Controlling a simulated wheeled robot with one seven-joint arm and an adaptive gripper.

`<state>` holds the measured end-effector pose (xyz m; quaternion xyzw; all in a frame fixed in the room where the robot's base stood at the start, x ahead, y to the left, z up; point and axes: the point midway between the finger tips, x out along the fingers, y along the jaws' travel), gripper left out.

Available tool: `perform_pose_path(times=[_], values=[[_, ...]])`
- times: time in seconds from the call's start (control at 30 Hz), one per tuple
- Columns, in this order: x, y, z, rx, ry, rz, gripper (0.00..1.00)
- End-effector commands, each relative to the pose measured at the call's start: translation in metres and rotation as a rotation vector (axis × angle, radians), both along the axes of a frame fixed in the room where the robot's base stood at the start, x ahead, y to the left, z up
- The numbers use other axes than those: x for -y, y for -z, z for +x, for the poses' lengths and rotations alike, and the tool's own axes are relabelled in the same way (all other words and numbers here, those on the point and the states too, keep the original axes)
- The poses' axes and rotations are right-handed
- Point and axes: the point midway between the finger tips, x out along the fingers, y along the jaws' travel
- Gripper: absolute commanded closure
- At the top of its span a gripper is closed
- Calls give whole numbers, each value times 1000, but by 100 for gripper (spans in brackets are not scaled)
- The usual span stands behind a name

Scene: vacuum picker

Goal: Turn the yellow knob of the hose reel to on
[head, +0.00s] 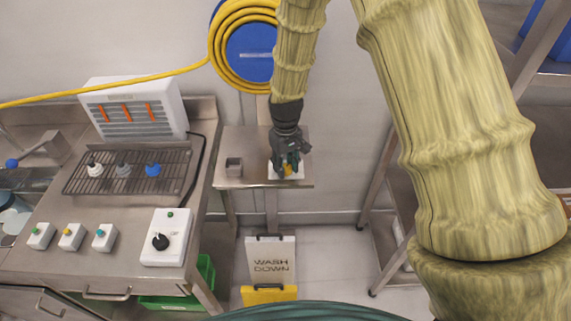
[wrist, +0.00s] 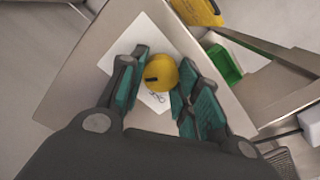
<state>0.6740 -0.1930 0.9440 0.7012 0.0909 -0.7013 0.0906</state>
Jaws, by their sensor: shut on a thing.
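The yellow knob (wrist: 161,72) sits on a white plate (wrist: 118,55) on a small steel table (head: 245,149). A dark pointer mark shows on the knob's left side in the wrist view. My gripper (wrist: 163,80) is shut on the knob, with teal finger pads on either side of it. In the head view my gripper (head: 287,164) comes down from above and hides most of the knob. Part of the plate's lettering shows below the knob; which label the mark faces I cannot tell. The blue hose reel (head: 249,52) with coiled yellow hose hangs on the wall behind.
A steel counter at left holds a white control box with a black dial (head: 161,242), several small button boxes and a rack (head: 128,171). A wash-down sign (head: 270,264) stands on the floor.

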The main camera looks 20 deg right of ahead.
Motion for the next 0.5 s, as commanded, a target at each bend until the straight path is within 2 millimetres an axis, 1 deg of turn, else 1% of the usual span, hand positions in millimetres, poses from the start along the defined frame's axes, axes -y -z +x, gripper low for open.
perform_pose_path(times=[0.2, 0.5], values=[[0, 0, 0, 0, 81, 0, 91], [0, 0, 0, 1, 117, 0, 91]])
